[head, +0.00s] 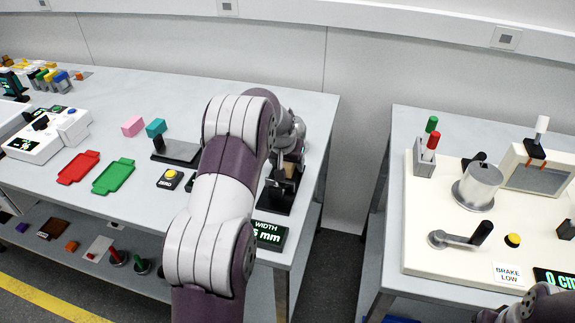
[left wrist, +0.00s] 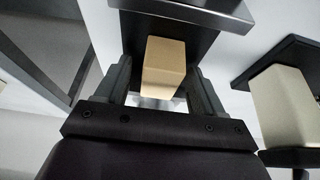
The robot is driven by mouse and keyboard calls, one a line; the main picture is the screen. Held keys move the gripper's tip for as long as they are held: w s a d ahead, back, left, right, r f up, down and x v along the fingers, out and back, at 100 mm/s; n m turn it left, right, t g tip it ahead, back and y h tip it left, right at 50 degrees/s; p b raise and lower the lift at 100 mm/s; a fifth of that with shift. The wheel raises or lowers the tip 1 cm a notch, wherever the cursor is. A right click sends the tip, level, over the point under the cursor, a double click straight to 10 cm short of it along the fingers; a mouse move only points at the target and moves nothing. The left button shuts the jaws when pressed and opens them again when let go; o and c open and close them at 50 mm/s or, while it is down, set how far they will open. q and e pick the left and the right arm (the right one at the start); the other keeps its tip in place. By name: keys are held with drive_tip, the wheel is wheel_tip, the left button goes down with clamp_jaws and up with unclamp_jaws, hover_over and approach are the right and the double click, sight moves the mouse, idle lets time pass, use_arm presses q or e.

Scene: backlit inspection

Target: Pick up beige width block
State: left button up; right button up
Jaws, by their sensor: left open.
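The beige width block (left wrist: 164,66) stands between the two fingers of my left gripper (left wrist: 160,82) in the left wrist view. The fingers are open, with a visible gap on each side of the block. A dark plate lies right behind the block. In the head view, a small part of the block (head: 290,168) shows at the black width gauge (head: 275,199), with my left gripper (head: 287,172) over it. My left arm hides much of this area. My right gripper is out of view.
The gauge's display (head: 268,234) reads WIDTH, its number partly covered. A pale block (left wrist: 287,108) is right in the wrist view.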

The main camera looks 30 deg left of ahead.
use_arm(q)
drive_tip(key=c, duration=1.2)
